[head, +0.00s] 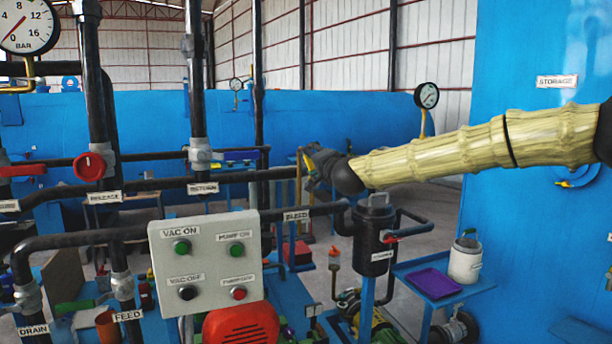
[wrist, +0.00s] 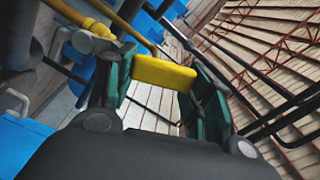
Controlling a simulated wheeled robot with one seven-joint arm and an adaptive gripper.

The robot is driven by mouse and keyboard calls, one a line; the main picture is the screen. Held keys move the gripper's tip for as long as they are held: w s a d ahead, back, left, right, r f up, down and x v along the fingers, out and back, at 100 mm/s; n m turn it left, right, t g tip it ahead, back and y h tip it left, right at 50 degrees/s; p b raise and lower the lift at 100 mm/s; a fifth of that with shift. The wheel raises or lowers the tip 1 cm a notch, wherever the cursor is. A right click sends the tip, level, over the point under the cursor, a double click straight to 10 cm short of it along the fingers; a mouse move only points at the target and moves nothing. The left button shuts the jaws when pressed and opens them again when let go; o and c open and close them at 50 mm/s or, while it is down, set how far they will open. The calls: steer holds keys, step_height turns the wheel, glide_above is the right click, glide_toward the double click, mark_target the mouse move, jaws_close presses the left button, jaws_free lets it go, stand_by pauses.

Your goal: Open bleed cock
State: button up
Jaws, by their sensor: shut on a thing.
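My gripper (wrist: 162,88) is shut on a yellow handle (wrist: 165,72). Its two dark green fingers stand on either side of the handle in the wrist view. A yellow pipe with a fitting (wrist: 92,42) runs at the upper left there. In the head view my gripper (head: 312,168) is at the end of my sleeved arm, above and right of the BLEED label (head: 297,215) on a black pipe. A thin yellow upright (head: 299,178) shows beside the gripper. The gripper and wrist hide most of the cock in that view, so its angle is hard to tell.
A grey control box (head: 207,262) with buttons stands in front on the left. A black canister (head: 375,235) with a red lever stands below my arm. A small blue table with a purple tray (head: 433,283) is at right. Black pipes (head: 150,186) cross the left side.

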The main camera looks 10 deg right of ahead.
steer(key=shift+w+d+m+b, duration=0.2)
steer(key=shift+d+m+b, duration=0.75)
steer(key=shift+m, duration=0.2)
steer(key=shift+w+d+m+b, duration=0.15)
steer(key=shift+d+m+b, duration=0.7)
steer(key=shift+m, duration=0.3)
steer(key=shift+r, duration=0.1)
steer(key=o, duration=1.5)
steer(key=shift+d, duration=0.1)
steer(key=s, duration=0.4)
steer(key=s+d, duration=0.1)
steer(key=s, duration=0.3)
steer(key=s+d, duration=0.1)
steer(key=s, duration=0.2)
steer(key=shift+s+d, duration=0.1)
steer(key=shift+s, duration=0.3)
